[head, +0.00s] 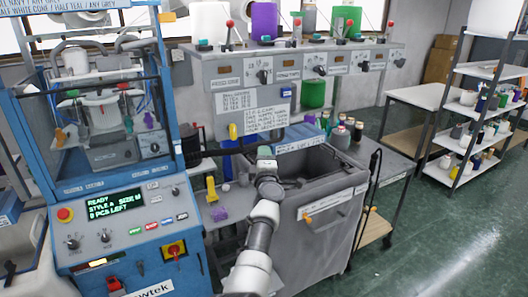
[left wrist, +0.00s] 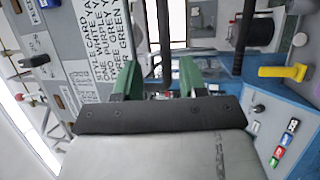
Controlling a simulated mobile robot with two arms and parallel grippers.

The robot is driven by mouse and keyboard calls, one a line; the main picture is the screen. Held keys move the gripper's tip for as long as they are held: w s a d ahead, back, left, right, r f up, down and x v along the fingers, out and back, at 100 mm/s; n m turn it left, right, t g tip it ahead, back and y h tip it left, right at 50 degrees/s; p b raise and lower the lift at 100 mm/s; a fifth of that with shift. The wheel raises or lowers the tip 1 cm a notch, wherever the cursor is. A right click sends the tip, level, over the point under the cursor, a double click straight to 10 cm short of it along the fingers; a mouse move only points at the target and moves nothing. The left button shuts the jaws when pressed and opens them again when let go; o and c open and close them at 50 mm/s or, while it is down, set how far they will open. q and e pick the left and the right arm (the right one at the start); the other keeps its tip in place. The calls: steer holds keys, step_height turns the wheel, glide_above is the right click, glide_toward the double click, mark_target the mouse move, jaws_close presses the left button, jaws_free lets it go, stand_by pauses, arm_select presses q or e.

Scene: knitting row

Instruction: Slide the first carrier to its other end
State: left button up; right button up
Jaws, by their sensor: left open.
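The blue knitting machine (head: 110,175) stands at the left in the head view. I cannot tell which is the first carrier. My right gripper is not in view.
A yellow handle (head: 211,188) is at the machine's right side; a yellow handle also shows in the left wrist view (left wrist: 285,72). The grey bin (head: 330,235) stands to the right of my arm. Yarn cones stand on the back shelf (head: 225,70). Green floor (head: 460,240) at right is clear.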

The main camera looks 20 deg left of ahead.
arm_select(q)
steer(key=shift+b+v, duration=0.3)
steer(key=shift+v, duration=1.2)
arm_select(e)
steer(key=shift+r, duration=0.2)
